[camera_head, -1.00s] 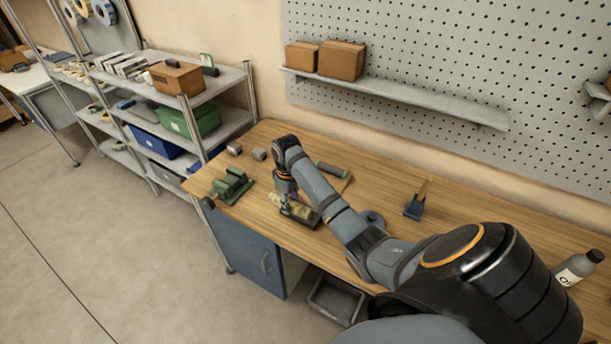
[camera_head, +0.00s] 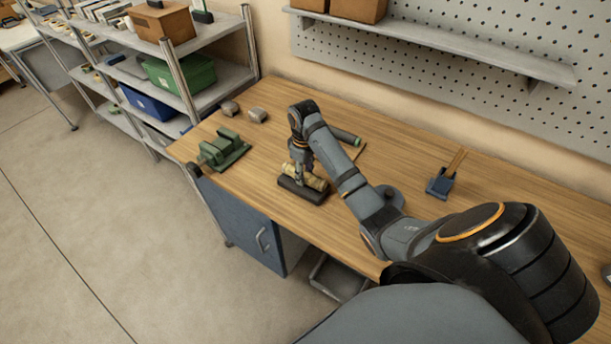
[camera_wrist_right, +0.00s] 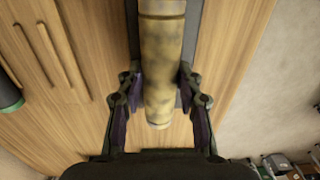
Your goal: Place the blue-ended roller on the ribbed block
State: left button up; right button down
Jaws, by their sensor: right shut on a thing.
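My right gripper (camera_head: 301,180) is shut on a mottled yellow-brown roller (camera_head: 317,183), which lies lengthwise between its fingers in the right wrist view (camera_wrist_right: 160,60). No blue end shows on this roller. A dark low block (camera_head: 302,194) is directly under the roller in the head view; its grey edge shows behind the roller in the wrist view (camera_wrist_right: 187,90). I cannot tell whether the roller touches the block, and no ribs are clear on it. My left gripper is not in view.
A green vise-like fixture (camera_head: 222,150) and two small grey pieces (camera_head: 257,115) stand on the table left of my arm. A dark roller with a green end (camera_head: 346,137) lies behind my arm. A blue holder (camera_head: 440,183) stands to the right. The table between is clear.

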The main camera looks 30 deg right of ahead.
jog(key=shift+s+a, duration=0.1)
jog(key=shift+a+r, duration=0.1)
jog(key=c, duration=1.2)
grip_release()
jog(key=shift+f, duration=0.2)
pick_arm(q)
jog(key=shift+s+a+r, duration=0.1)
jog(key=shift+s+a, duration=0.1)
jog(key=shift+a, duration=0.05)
pick_arm(e)
jog(key=o, duration=0.3)
jog(key=shift+r, duration=0.15)
